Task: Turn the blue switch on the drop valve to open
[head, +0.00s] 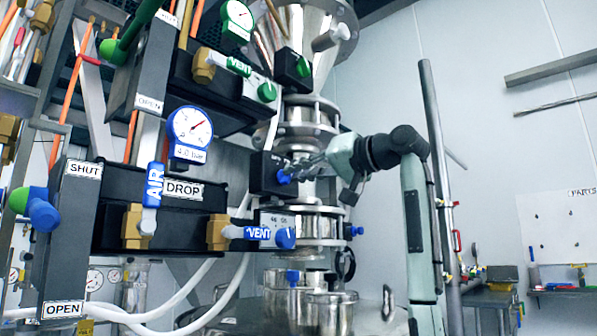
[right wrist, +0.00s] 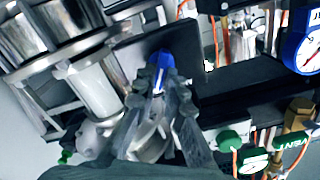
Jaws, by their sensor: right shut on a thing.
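The blue switch (head: 283,177) sits on the face of a black box (head: 264,172) fixed to the steel pipe column. Its small lettering is too blurred to read. My right gripper (head: 294,172) comes in from the right and is shut on the switch. In the right wrist view, the fingers (right wrist: 165,88) close around the blue switch (right wrist: 162,65), with the black box (right wrist: 140,50) behind it. The fingers hide part of the switch, so its exact turn angle is unclear. My left gripper is not in view.
Left of the column is a black panel with a DROP label (head: 184,190), a gauge (head: 190,130), a blue AIR lever (head: 153,184) and a blue VENT lever (head: 250,233). Steel pots (head: 325,310) stand below.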

